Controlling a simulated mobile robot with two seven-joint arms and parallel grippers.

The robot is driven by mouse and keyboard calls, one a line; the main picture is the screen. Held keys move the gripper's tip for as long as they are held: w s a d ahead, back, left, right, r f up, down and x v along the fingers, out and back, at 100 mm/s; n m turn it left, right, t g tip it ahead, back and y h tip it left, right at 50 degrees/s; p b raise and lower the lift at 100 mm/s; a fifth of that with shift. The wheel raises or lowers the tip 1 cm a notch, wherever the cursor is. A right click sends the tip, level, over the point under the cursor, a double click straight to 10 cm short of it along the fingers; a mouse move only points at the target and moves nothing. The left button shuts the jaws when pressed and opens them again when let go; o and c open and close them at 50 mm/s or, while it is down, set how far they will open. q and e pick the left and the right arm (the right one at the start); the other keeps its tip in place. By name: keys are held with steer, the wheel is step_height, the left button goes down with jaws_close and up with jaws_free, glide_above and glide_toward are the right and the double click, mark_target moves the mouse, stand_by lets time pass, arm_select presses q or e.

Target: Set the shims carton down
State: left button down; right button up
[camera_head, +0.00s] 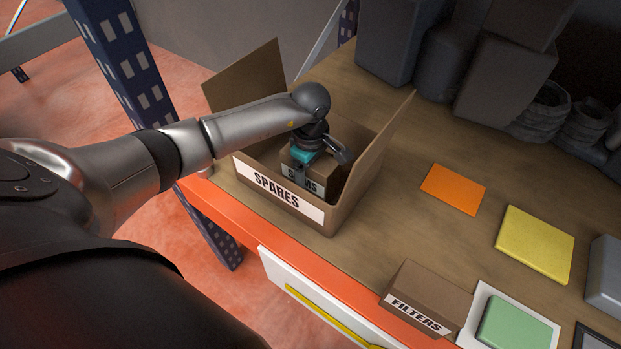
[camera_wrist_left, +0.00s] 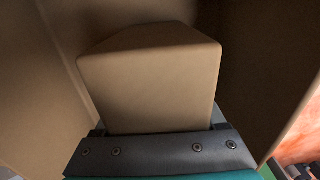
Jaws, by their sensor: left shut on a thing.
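The shims carton (camera_head: 318,177) is a small brown box with a partly covered white label. It is inside the open spares box (camera_head: 270,203), below the box's rim. I cannot tell whether it touches the box floor. My left gripper (camera_head: 312,163) reaches into the box from above and is shut on the carton. In the left wrist view the carton (camera_wrist_left: 150,85) fills the middle, between the jaws, with brown box walls around it. The right gripper is not in view.
The spares box stands on a wooden shelf (camera_head: 390,220) with its flaps up. A filters carton (camera_head: 430,290), a green block (camera_head: 515,325), an orange sheet (camera_head: 453,189) and a yellow pad (camera_head: 535,243) lie to the right. Dark containers (camera_head: 390,40) stand behind. A blue post (camera_head: 120,60) is at left.

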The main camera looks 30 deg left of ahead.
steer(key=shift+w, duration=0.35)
arm_select(q)
steer(key=shift+f, duration=0.1)
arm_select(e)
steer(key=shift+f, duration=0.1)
arm_select(q)
steer(key=shift+c, duration=2.2)
jaws_free()
steer(key=shift+f, duration=0.15)
steer(key=o, duration=0.4)
steer(key=shift+o, duration=0.2)
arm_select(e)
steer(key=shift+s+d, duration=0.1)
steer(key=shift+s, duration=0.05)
